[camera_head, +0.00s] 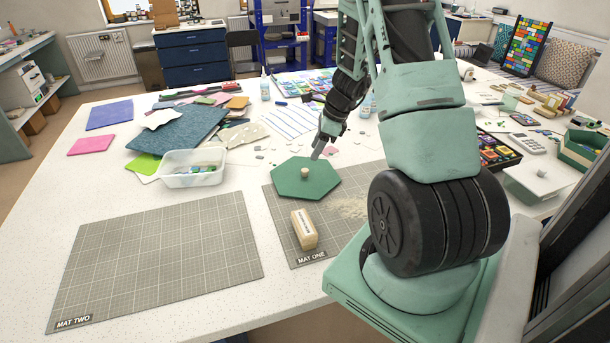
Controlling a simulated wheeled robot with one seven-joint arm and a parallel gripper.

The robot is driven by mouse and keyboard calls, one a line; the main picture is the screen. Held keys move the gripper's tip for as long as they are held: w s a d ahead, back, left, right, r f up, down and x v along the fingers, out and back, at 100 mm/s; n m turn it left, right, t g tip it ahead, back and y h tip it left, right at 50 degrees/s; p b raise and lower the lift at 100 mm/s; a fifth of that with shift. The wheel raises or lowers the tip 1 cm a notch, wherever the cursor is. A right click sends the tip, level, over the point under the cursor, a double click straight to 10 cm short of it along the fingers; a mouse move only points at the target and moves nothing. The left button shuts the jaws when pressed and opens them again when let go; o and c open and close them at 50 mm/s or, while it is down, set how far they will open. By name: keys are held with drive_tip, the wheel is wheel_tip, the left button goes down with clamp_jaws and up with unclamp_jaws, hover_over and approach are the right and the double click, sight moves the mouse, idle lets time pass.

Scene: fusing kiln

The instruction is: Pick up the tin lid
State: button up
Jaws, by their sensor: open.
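The tin lid looks to be the flat green hexagonal piece (290,186) with a pale round knob at its middle. It lies partly on the grey gridded mat labelled MAT ONE (370,180), over that mat's upper left part. My gripper (318,152) is open, just beyond the lid's far right edge and near the knob. It holds nothing that I can see. Its fingertips are small here, and I cannot tell their exact height above the table. My arm hides part of the table to the right.
A tan block with lettering (303,229) stands on MAT ONE, close to the lid, with pale crumbs to its right. A clear tub (193,176) with coloured pieces is left of the lid. MAT TWO (160,255) is bare. Coloured sheets (178,137) lie behind the tub.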

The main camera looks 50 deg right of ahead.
sight(305, 170)
drive_tip(key=shift+p+x, duration=0.95)
drive_tip(key=shift+x, duration=3)
clamp_jaws()
